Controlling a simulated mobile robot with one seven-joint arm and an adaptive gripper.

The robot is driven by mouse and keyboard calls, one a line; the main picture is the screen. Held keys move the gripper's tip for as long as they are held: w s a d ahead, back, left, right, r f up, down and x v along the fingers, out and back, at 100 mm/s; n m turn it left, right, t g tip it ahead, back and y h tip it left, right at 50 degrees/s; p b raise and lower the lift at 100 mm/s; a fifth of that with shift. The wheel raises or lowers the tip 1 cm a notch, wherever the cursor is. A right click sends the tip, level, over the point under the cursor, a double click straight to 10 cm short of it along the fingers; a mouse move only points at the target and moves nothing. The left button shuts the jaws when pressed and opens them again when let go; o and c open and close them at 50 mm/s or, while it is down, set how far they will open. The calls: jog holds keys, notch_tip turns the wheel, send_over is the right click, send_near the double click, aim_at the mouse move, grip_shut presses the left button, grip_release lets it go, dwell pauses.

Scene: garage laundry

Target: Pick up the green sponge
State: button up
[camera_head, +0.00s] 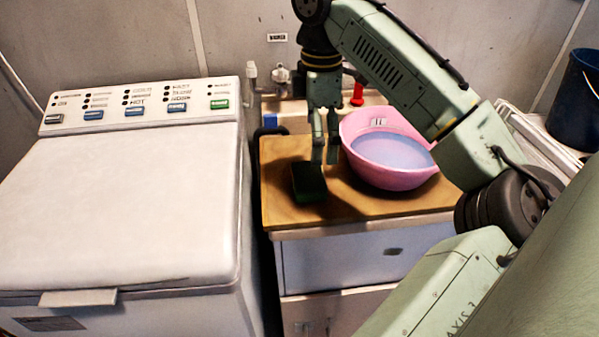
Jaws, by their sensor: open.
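The green sponge (309,184) is a dark green block lying on the wooden countertop (282,217), near its left side. My gripper (325,158) points down from above, with its fingertips just over the sponge's back right part in the picture. The gripper is open and nothing shows between its fingers. I cannot tell whether a fingertip touches the sponge. The sponge lies partly in shadow.
A pink basin (390,165) with bluish liquid stands close to the right of my gripper. A white washing machine (130,200) stands left of the counter. A tap (281,78) and a red object (357,95) are behind. A dark bucket (575,100) stands far right.

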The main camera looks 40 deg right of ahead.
jog(key=b, duration=0.2)
send_over(312, 175)
jog(key=s, duration=0.1)
jog(key=f, duration=0.4)
jog(key=shift+s+d+f, duration=0.1)
jog(key=shift+d+f, duration=0.1)
jog(key=shift+d, duration=0.05)
jog(key=f+b, duration=0.1)
jog(key=b, duration=0.1)
jog(key=f+b, duration=0.2)
jog(key=w+f+b, duration=0.1)
jog(key=f+b, duration=0.1)
jog(key=shift+w+a+f, duration=0.1)
jog(key=shift+a+f, duration=0.15)
jog(key=shift+c, duration=0.6)
jog(key=c, duration=0.6)
